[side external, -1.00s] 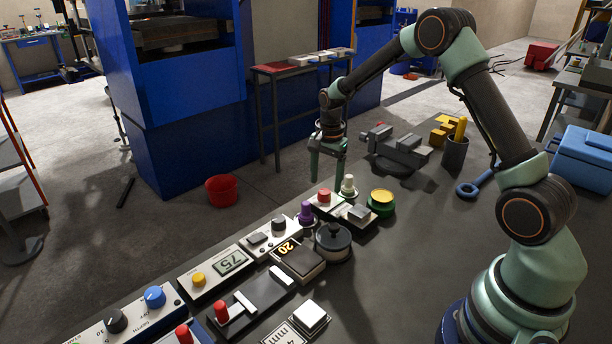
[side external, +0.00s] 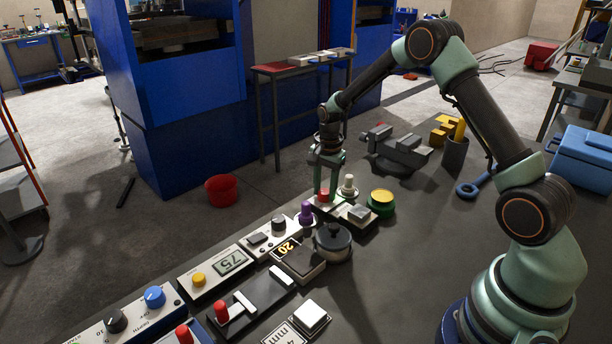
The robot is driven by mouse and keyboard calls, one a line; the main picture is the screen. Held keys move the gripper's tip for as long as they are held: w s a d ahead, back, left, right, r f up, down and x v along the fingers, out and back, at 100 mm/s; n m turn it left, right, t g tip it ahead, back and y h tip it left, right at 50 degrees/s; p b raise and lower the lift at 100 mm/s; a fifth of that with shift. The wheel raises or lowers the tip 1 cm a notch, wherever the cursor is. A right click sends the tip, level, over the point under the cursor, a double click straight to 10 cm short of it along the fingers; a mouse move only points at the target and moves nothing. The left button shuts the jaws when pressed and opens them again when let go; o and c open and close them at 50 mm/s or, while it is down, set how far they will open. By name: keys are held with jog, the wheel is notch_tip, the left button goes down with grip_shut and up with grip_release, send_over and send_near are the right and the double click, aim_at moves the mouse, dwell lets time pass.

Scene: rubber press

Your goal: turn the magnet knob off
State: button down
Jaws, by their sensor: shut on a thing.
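My gripper (side external: 326,193) points straight down at the far end of the row of controls. Its two fingers are on either side of a small red knob (side external: 323,196) and closed on it. The knob sits on a light box (side external: 318,207) and is partly hidden by the fingers. I cannot read any label there, so the picture does not confirm that this is the magnet knob.
A purple knob (side external: 306,212) and a dark round pot-like knob (side external: 332,242) are nearer. A grey vise (side external: 396,150) stands behind.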

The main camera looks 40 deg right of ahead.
jog(key=shift+n, duration=0.3)
jog(key=n, duration=0.4)
jog(key=shift+d, duration=0.1)
jog(key=n, duration=0.4)
jog(key=shift+d+n, duration=0.1)
jog(key=shift+n, duration=0.3)
jog(key=n, duration=0.4)
jog(key=shift+s+n+g, duration=0.1)
jog(key=shift+n+g, duration=0.2)
jog(key=shift+g, duration=0.1)
jog(key=shift+n, duration=2)
jog(key=shift+f, duration=0.1)
jog(key=shift+c, duration=2.2)
grip_release()
